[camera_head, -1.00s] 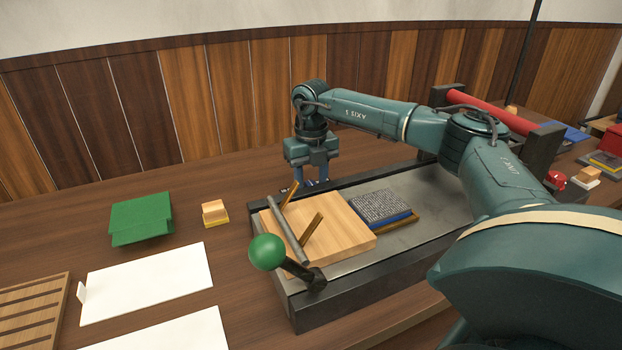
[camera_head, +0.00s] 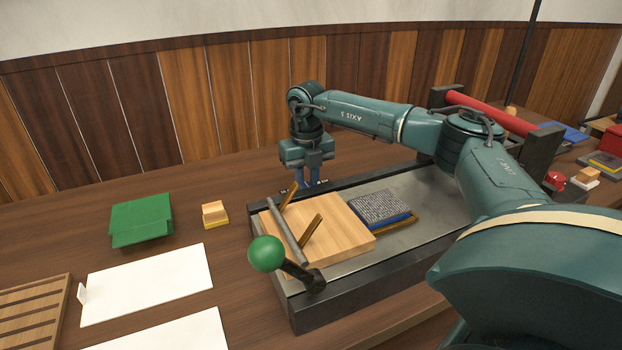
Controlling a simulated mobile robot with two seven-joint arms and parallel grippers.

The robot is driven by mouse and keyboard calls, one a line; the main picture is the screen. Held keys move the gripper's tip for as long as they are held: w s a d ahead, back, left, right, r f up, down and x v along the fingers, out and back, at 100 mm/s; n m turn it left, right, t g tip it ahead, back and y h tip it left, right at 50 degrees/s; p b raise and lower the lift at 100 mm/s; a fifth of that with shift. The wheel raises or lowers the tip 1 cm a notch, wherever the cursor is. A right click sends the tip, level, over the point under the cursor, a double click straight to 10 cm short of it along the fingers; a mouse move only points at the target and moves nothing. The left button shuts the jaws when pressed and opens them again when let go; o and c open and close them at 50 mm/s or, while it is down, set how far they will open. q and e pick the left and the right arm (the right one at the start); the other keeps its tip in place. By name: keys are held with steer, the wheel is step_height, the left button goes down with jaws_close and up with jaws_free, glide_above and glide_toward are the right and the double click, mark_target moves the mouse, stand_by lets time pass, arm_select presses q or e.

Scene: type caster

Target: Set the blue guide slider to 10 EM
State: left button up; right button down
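My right gripper (camera_head: 308,183) points down at the far rail of the press bed (camera_head: 425,180). Its fingers are close together around a small blue piece at the rail, which looks like the blue guide slider (camera_head: 308,184); the fingers hide most of it. White scale marks show on the rail on both sides of the fingers, too small to read. My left gripper is not in view.
On the bed lie a wooden board (camera_head: 340,238) with wooden pieces and a grey type block (camera_head: 380,208). A green-knobbed lever (camera_head: 266,253) stands at the front left corner. A red roller (camera_head: 490,112) spans the bed's far right. White sheets (camera_head: 150,283) lie left.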

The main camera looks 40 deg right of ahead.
steer(key=a, duration=0.2)
steer(key=w+a+p, duration=0.1)
steer(key=a, duration=0.1)
steer(key=shift+w+r, duration=0.1)
steer(key=shift+w, duration=0.05)
steer(key=c, duration=1.3)
jaws_free()
steer(key=shift+a, duration=0.1)
steer(key=shift+r, duration=0.2)
step_height(320, 180, up, 13)
steer(key=shift+f, duration=0.15)
